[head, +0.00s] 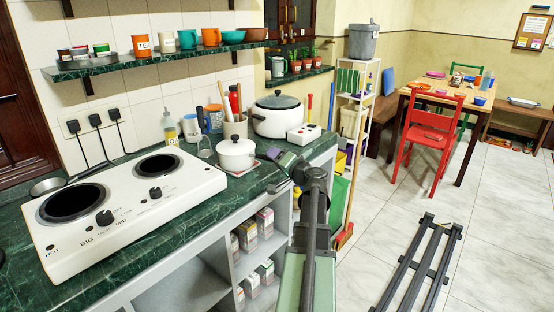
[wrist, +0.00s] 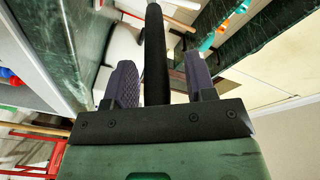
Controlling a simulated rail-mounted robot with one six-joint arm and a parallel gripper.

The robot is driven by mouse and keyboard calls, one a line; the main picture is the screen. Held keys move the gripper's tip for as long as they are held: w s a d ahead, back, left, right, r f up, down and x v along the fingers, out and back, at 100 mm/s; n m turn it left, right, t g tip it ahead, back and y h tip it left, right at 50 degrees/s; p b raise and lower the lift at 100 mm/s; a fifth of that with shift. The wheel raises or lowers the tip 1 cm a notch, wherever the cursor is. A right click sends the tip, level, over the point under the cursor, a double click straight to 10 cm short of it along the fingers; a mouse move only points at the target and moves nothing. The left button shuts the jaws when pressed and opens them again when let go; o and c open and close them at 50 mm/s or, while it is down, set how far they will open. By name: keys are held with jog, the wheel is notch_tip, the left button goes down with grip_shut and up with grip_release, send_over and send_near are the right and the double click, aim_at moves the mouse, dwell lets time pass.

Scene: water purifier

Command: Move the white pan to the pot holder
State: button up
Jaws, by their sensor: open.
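The white pan (head: 237,154) has a lid with a round knob. It stands upright on the green counter, right of the hob. A flat, light, reddish-edged pad, apparently the pot holder (head: 247,170), shows under its front right edge; how much of the pan rests on it is hidden. My gripper (head: 285,165) is just right of the pan, at the counter's front edge. In the wrist view my gripper's fingers (wrist: 156,85) are apart. A black bar (wrist: 155,45) stands between them, perhaps the pan's handle; contact is not clear.
A white two-plate hob (head: 125,195) fills the counter's left. A large white cooker (head: 277,115), a utensil jar (head: 235,130) and a small white switch box (head: 304,134) stand behind the pan. A shelf (head: 150,60) with cups hangs above. A red chair (head: 428,140) stands farther right.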

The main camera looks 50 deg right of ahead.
jog(key=v, duration=1.2)
jog(key=w+a+f+n+g+y, duration=0.35)
jog(key=a+f+g, duration=0.35)
jog(key=a, duration=0.4)
jog(key=w+a+f+n+g+y, duration=0.25)
jog(key=a+f+g+y, duration=0.2)
jog(key=a+f, duration=0.55)
jog(key=w+a+n+g+h, duration=0.1)
jog(key=w+a+n+g, duration=0.15)
jog(key=a, duration=0.75)
jog(key=w+a+n+g+h, duration=0.1)
jog(key=a+n, duration=0.2)
jog(key=a, duration=0.8)
jog(key=w+a+n+g+h, duration=0.1)
jog(key=a+n+g, duration=0.15)
jog(key=a, duration=0.75)
notch_tip(320, 180, up, 18)
jog(key=p, duration=1.8)
jog(key=shift+d+r+p, duration=0.2)
jog(key=shift+d+p, duration=0.15)
jog(key=shift+d, duration=0.05)
